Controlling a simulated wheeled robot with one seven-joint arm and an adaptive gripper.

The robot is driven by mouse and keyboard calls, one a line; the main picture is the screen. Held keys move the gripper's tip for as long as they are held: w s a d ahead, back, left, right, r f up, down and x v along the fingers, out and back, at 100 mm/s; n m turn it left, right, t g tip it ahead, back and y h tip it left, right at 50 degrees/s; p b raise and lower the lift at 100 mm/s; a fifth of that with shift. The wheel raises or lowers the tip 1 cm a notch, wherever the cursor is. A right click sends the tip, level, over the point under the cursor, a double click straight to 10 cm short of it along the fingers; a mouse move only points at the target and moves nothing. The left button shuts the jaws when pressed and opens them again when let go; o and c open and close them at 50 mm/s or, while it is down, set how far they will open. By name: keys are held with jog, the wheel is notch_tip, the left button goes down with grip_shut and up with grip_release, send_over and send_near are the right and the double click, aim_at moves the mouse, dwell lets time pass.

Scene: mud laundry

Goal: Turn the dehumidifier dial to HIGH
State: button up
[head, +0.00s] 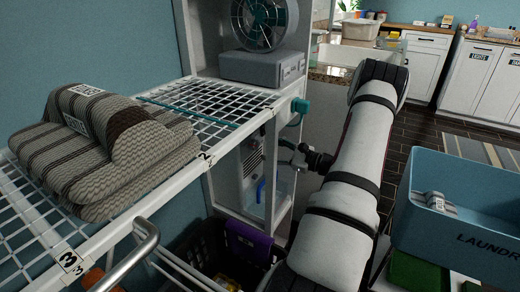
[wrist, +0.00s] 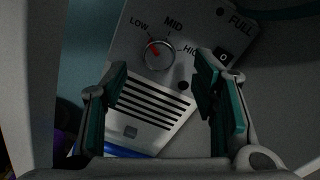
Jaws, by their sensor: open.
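The dehumidifier (wrist: 125,62) has a light front panel, tilted in the wrist view, with a slotted vent. Its round silver dial (wrist: 159,56) sits below the LOW, MID and HIGH labels. A red mark on the dial's upper left appears to point toward LOW. My gripper (wrist: 160,78) is open, its teal-padded fingers either side of the dial in the picture. It appears short of the dial, without visible contact. The right finger partly covers the HIGH label. In the head view the dehumidifier (head: 252,172) stands in the lower shelf bay, partly hidden by a post; the dial is not discernible.
A wire shelf (head: 215,97) holds folded striped textiles (head: 105,150) at left. A fan (head: 264,22) stands on a grey box (head: 262,68) above the bay. A blue laundry bin (head: 465,195) is right of my arm. A dark basket (head: 205,250) sits below the shelf.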

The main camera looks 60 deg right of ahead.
aim_at(257, 146)
jog(key=shift+w+a+b, duration=0.15)
jog(key=shift+w+b, duration=0.05)
jog(key=shift+w, duration=1)
jog(key=shift+w+a+b, duration=0.15)
jog(key=shift+w+b, duration=0.05)
jog(key=shift+w, duration=1)
jog(key=c, duration=1.2)
